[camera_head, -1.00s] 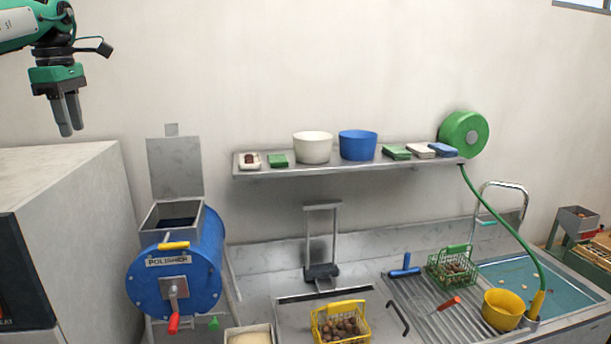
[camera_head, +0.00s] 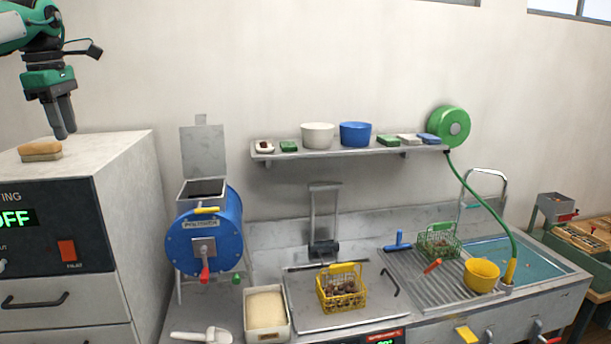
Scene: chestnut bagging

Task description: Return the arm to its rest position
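My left gripper (camera_head: 64,118) hangs at the upper left, pointing down, in the air by the top of the grey oven-like cabinet (camera_head: 105,150). Its two dark fingers are close together, with nothing seen between them; whether they are fully shut is hard to tell. My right gripper is not in view.
A blue polisher (camera_head: 205,240) with its lid up stands right of the cabinet. A tan sponge-like block (camera_head: 40,151) lies on the cabinet. A yellow basket of chestnuts (camera_head: 341,291) stands on the counter. A wall shelf (camera_head: 350,150) holds bowls and packets. The wall space above is free.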

